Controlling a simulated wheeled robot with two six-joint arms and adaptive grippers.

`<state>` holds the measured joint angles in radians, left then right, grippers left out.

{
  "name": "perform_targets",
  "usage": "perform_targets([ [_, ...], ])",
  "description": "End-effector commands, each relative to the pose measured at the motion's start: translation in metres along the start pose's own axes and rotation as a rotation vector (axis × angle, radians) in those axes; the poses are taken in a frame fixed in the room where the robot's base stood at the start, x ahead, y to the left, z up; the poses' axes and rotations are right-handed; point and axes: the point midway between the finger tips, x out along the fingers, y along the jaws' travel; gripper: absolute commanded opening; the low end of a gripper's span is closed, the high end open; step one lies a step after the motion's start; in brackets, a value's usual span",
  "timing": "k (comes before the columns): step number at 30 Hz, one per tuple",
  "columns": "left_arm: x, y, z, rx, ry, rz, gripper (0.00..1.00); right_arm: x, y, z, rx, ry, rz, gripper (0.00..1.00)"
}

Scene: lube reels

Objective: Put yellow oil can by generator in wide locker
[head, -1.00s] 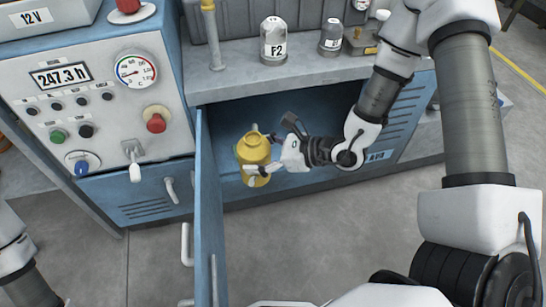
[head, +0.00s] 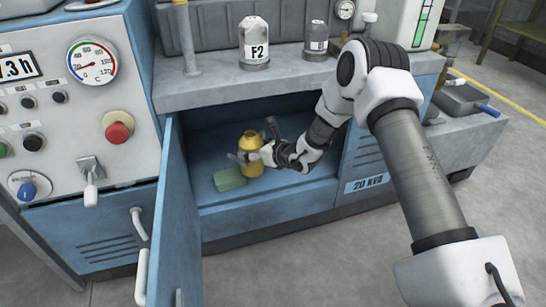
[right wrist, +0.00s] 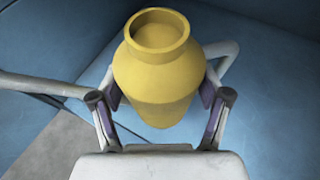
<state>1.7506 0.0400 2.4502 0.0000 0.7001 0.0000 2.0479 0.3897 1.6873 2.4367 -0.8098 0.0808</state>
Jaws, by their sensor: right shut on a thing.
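The yellow oil can (head: 252,142) is upright inside the open wide locker (head: 290,207) under the counter. My right gripper (head: 250,155) reaches in from the right and is shut on the can. In the right wrist view the can (right wrist: 160,75) sits between the two fingers of the gripper (right wrist: 163,105), with blue locker surfaces behind it. I cannot tell whether its base touches the locker floor. My left gripper is not in view.
A green block (head: 229,180) lies on the locker floor just left of the can. The open blue locker door (head: 172,225) stands out at the left. A bottle marked F2 (head: 255,45) and a smaller grey bottle (head: 317,42) stand on the counter (head: 215,88) above.

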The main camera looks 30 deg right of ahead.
Motion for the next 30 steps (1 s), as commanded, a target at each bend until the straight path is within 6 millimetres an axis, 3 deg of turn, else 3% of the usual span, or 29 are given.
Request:
perform_targets([
  [1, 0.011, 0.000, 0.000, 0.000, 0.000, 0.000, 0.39, 0.000, -0.019, -0.007, 0.002, -0.005, -0.007, 0.27],
  [6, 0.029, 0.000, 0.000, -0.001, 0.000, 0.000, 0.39, -0.004, -0.073, -0.015, -0.001, -0.003, -0.006, 0.27],
  [12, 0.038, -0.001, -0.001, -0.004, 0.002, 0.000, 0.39, -0.008, -0.116, -0.018, -0.004, -0.001, -0.001, 0.27],
  [20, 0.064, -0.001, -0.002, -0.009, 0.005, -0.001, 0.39, 0.005, -0.119, -0.052, -0.003, 0.001, 0.002, 0.27],
  [30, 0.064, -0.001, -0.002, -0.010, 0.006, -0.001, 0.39, 0.006, -0.119, -0.053, -0.003, 0.001, 0.001, 0.27],
])
